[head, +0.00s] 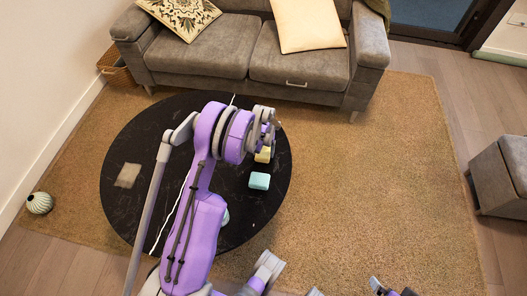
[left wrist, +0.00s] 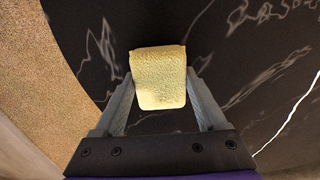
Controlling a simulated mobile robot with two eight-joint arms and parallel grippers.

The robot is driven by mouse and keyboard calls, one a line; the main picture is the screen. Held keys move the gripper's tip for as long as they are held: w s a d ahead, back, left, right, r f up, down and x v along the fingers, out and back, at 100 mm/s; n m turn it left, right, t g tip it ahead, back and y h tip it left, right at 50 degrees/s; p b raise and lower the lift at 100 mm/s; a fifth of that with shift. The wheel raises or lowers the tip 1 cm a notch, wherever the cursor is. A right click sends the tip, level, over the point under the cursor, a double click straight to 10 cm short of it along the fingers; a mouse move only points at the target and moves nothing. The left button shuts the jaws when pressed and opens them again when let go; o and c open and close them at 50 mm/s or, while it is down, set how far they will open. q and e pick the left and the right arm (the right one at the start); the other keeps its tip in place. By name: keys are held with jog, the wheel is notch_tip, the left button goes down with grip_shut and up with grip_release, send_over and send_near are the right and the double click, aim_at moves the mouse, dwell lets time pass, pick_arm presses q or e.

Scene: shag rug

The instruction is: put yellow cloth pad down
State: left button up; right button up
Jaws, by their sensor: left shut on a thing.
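The yellow cloth pad (left wrist: 158,78) is between the two fingers of my left gripper (left wrist: 160,98) in the left wrist view. The gripper is shut on it, over the black marbled round table (left wrist: 245,45). In the head view the yellow pad (head: 264,155) shows partly, under the end of my purple left arm, near the right side of the table (head: 120,200). I cannot tell whether the pad touches the table top. My left fingers are mostly hidden in the head view. A purple and grey part of my right arm shows at the bottom edge, with its gripper not clear.
A light teal pad (head: 259,181) lies on the table just below the yellow one. A beige square (head: 127,175) lies at the table's left. A grey sofa (head: 210,50) stands behind, on a brown rug (head: 370,180). A striped vase (head: 40,203) is at far left.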

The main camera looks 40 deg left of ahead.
pick_arm(q)
jog(key=o, duration=1.4)
jog(key=shift+r+p, duration=0.35)
jog(key=s+d+r+m+t+p, duration=0.1)
jog(key=d+r, duration=0.2)
jog(key=r, duration=0.6)
jog(key=s+d+r+p, duration=0.1)
jog(key=s+d+r, duration=0.15)
jog(key=r, duration=0.75)
jog(key=s+d+r+m+t, duration=0.1)
jog(key=s+d+r, duration=0.1)
jog(key=s+d, duration=0.3)
jog(key=s+d+r+m+t, duration=0.1)
jog(key=s+d+r+m, duration=0.1)
jog(key=s+d, duration=0.3)
jog(key=s+d+r+m+t, duration=0.1)
jog(key=s+d+r, duration=0.2)
jog(key=s, duration=0.7)
jog(key=shift+d+m+t, duration=0.4)
jog(key=shift+d, duration=0.85)
